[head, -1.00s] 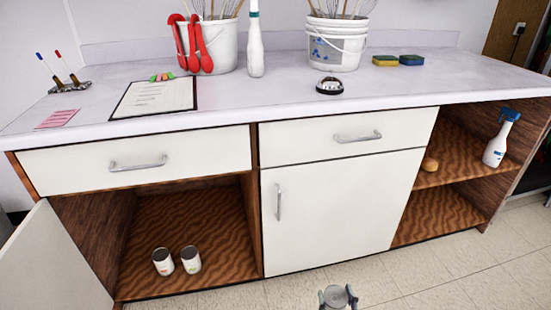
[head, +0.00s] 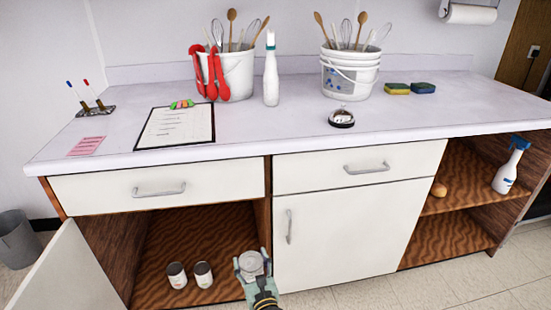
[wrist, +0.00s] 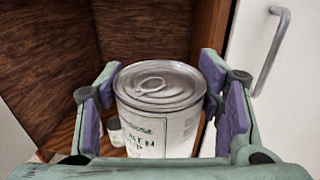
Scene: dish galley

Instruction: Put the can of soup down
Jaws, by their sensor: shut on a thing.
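My gripper (head: 252,264) is shut on the can of soup (wrist: 160,105), a white-labelled can with a silver pull-tab lid. The wrist view shows the purple finger pads on both sides of the can, which is upright. In the head view the held can (head: 251,263) is in front of the open lower left cabinet, near its right edge.
The cabinet floor (head: 190,245) is bare behind the two cans. The open door (head: 62,270) stands at the left. A closed door (head: 345,240) with a handle is at the right. The countertop (head: 270,130) holds buckets, a clipboard and a bell.

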